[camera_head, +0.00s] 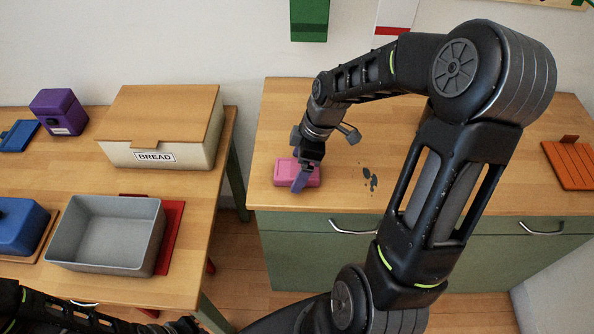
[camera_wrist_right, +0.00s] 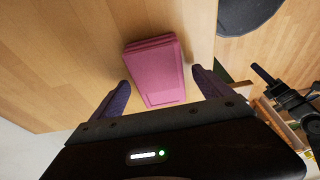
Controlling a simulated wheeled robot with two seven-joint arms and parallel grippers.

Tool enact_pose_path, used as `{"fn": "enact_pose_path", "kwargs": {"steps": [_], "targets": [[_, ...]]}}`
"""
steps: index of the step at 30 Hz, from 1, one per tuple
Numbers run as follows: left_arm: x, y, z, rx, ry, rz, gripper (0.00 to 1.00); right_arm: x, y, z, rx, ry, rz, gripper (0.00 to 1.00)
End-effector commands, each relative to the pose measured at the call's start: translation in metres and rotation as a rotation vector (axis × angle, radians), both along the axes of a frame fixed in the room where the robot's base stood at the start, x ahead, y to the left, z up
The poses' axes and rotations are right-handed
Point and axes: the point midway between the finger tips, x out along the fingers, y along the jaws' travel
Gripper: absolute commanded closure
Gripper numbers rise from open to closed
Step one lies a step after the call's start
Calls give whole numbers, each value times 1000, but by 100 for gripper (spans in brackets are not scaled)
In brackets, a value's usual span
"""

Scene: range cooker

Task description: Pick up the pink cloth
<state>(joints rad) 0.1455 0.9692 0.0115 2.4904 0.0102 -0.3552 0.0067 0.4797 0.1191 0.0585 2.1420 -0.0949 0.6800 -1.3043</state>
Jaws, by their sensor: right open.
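The pink cloth (camera_head: 285,174) is a small folded rectangular block on the wooden top of the green cabinet, near its front left corner. In the right wrist view the cloth (camera_wrist_right: 153,66) lies between and beyond the fingertips. My right gripper (camera_head: 301,182) is right over the cloth, pointing down, and hides part of it. In the wrist view the right gripper (camera_wrist_right: 160,82) is open, with one finger on each side of the cloth's near end and visible gaps. Of my left arm, only part shows at the bottom left of the head view; its fingers cannot be made out.
Dark spots (camera_head: 371,179) mark the cabinet top right of the cloth. An orange slatted board (camera_head: 568,164) lies at its right end. A gap separates the cabinet from the left table, which holds a bread box (camera_head: 160,123), a grey bin (camera_head: 152,238) and a purple box (camera_head: 58,112).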

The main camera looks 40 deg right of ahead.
Motion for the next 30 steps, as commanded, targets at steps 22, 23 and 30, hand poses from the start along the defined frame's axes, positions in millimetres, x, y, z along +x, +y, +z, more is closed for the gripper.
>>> {"fn": "enact_pose_path", "kwargs": {"steps": [22,23,30], "targets": [[0,0,0,0,0,0,100,0,0,0,0,0,0,54],[0,0,0,0,0,0,100,0,0,0,0,0,0,57],[0,0,0,0,0,0,100,0,0,0,0,0,0,76]]}}
